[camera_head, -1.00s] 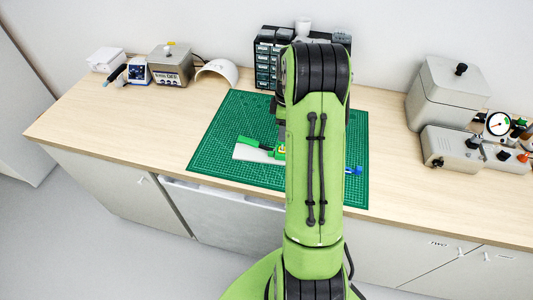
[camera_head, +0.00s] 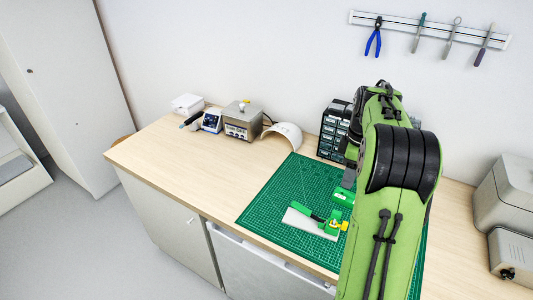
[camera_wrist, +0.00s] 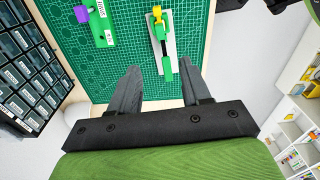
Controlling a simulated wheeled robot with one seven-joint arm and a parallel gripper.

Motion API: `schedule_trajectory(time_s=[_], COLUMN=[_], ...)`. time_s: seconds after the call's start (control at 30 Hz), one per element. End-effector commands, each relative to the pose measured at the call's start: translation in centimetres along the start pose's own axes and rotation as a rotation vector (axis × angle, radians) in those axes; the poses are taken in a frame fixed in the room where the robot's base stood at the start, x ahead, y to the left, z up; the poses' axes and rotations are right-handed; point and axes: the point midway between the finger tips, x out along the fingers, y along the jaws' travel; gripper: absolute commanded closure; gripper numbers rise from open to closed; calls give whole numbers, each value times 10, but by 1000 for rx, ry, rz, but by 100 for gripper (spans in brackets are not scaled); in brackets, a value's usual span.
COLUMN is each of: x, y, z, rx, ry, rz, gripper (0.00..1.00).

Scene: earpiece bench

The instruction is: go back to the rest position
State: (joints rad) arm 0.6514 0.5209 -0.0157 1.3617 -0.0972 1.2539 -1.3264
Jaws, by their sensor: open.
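My gripper (camera_wrist: 158,64) is open and empty in the wrist view, its two dark fingers apart. It hangs above the bench, over the green cutting mat (camera_head: 283,190). Between and beyond the fingers lies a pale plate (camera_wrist: 168,60) with a green and yellow clamp-like fixture (camera_wrist: 160,30) on it. The plate also shows in the head view (camera_head: 301,221). In the head view my green arm rises at the right and hides the right part of the mat.
A parts-drawer cabinet (camera_head: 334,130) stands at the back of the mat. A soldering station (camera_head: 242,120) and a white curved piece (camera_head: 283,134) stand to its left. Grey boxes (camera_head: 510,205) stand at the right. Tools hang on a wall rail (camera_head: 430,28). The bench's left front is clear.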

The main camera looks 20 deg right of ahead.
Motion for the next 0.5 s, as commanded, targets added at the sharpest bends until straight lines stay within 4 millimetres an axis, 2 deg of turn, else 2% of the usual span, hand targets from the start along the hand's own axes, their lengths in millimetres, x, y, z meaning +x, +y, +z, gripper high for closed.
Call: schedule_trajectory(time_s=[0.13,0.17,0.23,0.3,0.37,0.4,0.5], x=[-7,-14,-34,-57,-71,-79,-88], y=[-7,-14,-40,-80,-116,-141,-202], z=[-7,-12,-31,-50,-62,-68,-72], rx=[13,27,80,160,233,283,405], ry=[3,6,22,51,85,112,192], rz=[12,23,62,107,143,164,203], gripper=[53,53,53,53,53,53,53])
